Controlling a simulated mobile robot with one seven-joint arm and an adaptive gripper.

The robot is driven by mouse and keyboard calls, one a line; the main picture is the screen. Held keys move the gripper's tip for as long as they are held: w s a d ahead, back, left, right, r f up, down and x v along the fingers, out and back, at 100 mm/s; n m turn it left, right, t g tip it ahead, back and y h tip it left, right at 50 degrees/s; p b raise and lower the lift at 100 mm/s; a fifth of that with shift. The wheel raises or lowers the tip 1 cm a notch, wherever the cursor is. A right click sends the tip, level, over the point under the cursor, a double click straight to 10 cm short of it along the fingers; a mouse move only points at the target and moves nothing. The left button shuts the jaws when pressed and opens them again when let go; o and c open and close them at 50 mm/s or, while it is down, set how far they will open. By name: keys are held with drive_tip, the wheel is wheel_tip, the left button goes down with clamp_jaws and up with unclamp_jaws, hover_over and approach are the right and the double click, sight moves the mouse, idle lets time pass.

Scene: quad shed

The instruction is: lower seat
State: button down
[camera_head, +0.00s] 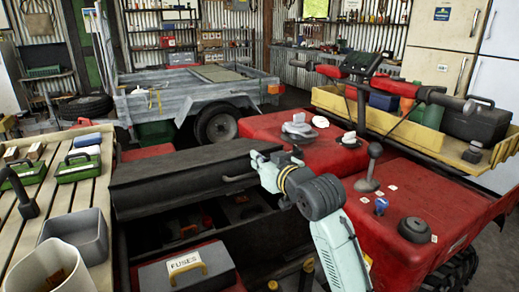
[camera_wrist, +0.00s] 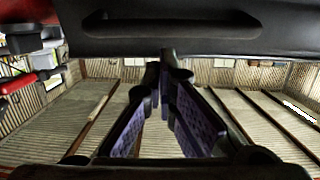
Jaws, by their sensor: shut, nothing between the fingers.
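The quad's black seat (camera_head: 180,182) is raised, with a dark open compartment (camera_head: 215,218) below it. A handle-like bar (camera_head: 240,178) shows near the seat's right end. My gripper (camera_head: 258,158) is beside that right end, at the level of its upper edge. In the wrist view my gripper (camera_wrist: 164,62) has its fingertips together with nothing between them.
A grey box labelled FUSES (camera_head: 190,270) stands in front of the compartment. The red quad body (camera_head: 300,140) with levers and handlebar (camera_head: 400,88) lies to the right. A slatted bench (camera_head: 85,200) with bins and toolboxes is at left. A grey trailer (camera_head: 190,95) stands behind.

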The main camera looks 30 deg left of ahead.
drive_tip(key=shift+s+d+f, duration=0.1)
drive_tip(key=shift+d+f, duration=0.05)
drive_tip(key=shift+f, duration=0.15)
drive_tip(key=shift+s+d+f+b, duration=0.1)
drive_tip(key=shift+f+b, duration=0.4)
drive_tip(key=shift+b, duration=0.1)
drive_tip(key=s+d+f+t+y+b, duration=0.2)
drive_tip(key=d+f+y+b, duration=0.1)
drive_tip(key=f+b, duration=0.8)
drive_tip(key=b, duration=0.4)
drive_tip(key=shift+d+b, duration=0.25)
drive_tip(key=shift+b, duration=0.1)
drive_tip(key=shift+f, duration=0.2)
wheel_tip(320, 180, up, 5)
drive_tip(key=p, duration=0.4)
drive_tip(key=b+v, duration=0.2)
drive_tip(key=v, duration=0.7)
drive_tip(key=shift+d+f+y, duration=0.15)
drive_tip(key=shift+f+y, duration=0.15)
